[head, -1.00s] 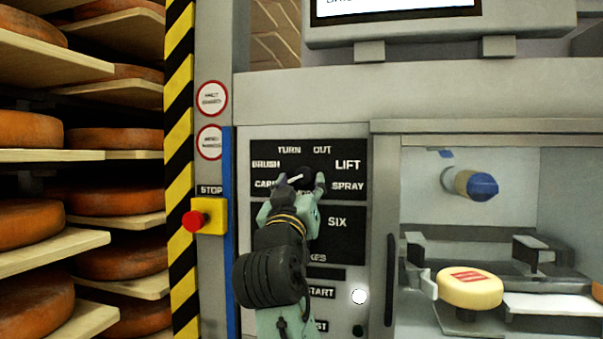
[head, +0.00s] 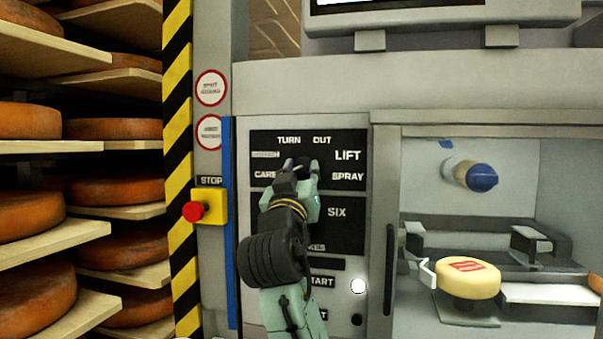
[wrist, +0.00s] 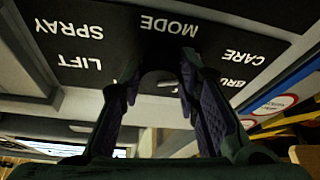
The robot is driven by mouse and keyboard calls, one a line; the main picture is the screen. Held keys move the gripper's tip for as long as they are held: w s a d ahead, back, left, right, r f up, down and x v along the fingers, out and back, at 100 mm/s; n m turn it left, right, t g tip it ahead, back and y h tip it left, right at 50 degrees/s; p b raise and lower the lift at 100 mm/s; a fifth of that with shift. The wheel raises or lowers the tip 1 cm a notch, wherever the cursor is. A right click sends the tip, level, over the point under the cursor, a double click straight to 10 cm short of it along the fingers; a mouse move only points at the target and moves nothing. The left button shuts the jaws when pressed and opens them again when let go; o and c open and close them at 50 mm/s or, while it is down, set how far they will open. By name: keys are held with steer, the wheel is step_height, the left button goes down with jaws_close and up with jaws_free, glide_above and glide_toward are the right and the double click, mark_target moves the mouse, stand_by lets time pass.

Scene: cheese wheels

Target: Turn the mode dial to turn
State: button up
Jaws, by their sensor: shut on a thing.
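The black mode panel (head: 340,141) carries the words TURN, OUT, LIFT, SPRAY and CARE around the mode dial, with a blurred word at the left. The dark mode dial (wrist: 158,82) shows between my fingers in the wrist view. My gripper (head: 303,168) is at the dial in the head view, shut on it, and covers most of it. In the wrist view my gripper (wrist: 160,92) has one finger on each side of the dial. I cannot tell which word the dial's pointer faces.
Below is a second black panel (head: 345,235) with the word SIX. A red stop button (head: 194,212) on a yellow box is at the left. A cheese wheel (head: 467,275) sits in the machine bay at the right. Shelves of cheese wheels (head: 115,192) stand far left.

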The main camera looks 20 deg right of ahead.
steer(key=c, duration=0.3)
steer(key=shift+a+m, duration=0.1)
steer(key=shift+m, duration=0.3)
steer(key=m+h, duration=0.1)
steer(key=m+g+h+b, duration=0.1)
steer(key=m, duration=0.1)
steer(key=shift+w+a+f+m, duration=0.1)
steer(key=shift+w+a+m, duration=0.1)
steer(key=shift+m, duration=0.1)
steer(key=m+g+h, duration=0.1)
steer(key=m, duration=0.3)
steer(key=m+g+h+b, duration=0.1)
steer(key=m+g, duration=0.1)
steer(key=m, duration=0.1)
steer(key=shift+a+r+m+h, duration=0.15)
steer(key=shift+r+m+h, duration=0.05)
steer(key=shift+m+h, duration=0.2)
steer(key=m+g, duration=0.1)
steer(key=m, duration=0.1)
steer(key=m+g+p, duration=0.1)
steer(key=m, duration=0.1)
steer(key=m+g, duration=0.1)
steer(key=m, duration=0.2)
steer(key=shift+w+a+r+h, duration=0.1)
steer(key=shift+r+h, duration=0.2)
steer(key=shift+r+m+g+p, duration=0.1)
steer(key=shift+m+g+p, duration=0.95)
steer(key=shift+m, duration=1.05)
